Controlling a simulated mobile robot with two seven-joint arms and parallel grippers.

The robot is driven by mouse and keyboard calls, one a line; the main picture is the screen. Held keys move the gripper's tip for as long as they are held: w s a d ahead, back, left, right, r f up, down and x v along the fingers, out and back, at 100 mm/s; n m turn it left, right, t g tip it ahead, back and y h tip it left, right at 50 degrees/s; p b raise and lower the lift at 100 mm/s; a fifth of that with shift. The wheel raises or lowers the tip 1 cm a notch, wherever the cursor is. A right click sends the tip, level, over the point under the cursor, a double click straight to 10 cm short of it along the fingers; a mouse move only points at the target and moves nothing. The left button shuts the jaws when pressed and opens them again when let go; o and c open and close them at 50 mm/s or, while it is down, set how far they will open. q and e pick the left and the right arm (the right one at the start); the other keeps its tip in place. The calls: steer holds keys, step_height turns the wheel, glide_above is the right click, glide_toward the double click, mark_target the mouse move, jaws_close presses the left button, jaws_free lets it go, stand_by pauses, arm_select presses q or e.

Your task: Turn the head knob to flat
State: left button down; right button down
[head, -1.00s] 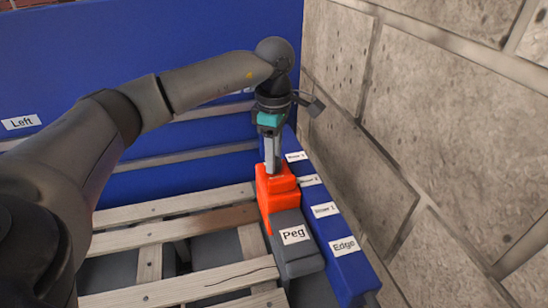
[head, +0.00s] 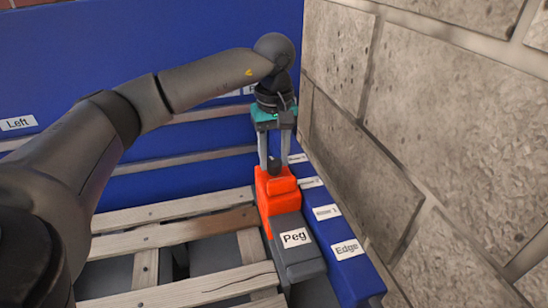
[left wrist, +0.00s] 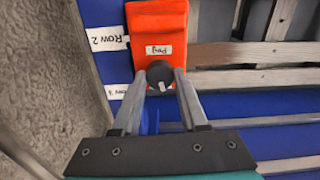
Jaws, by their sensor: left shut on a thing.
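A small black round knob (head: 274,166) sits at the far end of an orange block (head: 274,191), which adjoins a dark grey block marked "Peg" (head: 294,256). In the left wrist view, the knob (left wrist: 160,73) shows a short white mark on its face, pointing toward the bottom of the picture and slightly right. The orange block (left wrist: 157,22) also carries a "Peg" label there. My left gripper (head: 275,163) points down with one finger on each side of the knob and is shut on it; the left wrist view shows these fingers too (left wrist: 160,79). My right gripper is not in view.
A blue rail (head: 345,270) with "Edge" and row labels runs along the right of the blocks. A rough stone wall (head: 430,150) stands close beyond it. Wooden pallet slats (head: 170,236) lie to the left. A blue panel (head: 130,60) marked "Left" stands behind.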

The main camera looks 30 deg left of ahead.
arm_select(q)
steer(key=shift+r+m, duration=0.1)
steer(key=shift+m, duration=1.2)
steer(key=shift+c, duration=2.2)
jaws_free()
step_height(320, 180, up, 10)
step_height(320, 180, up, 5)
steer(key=p, duration=0.2)
glide_above(275, 161)
steer(key=shift+a+r, duration=0.1)
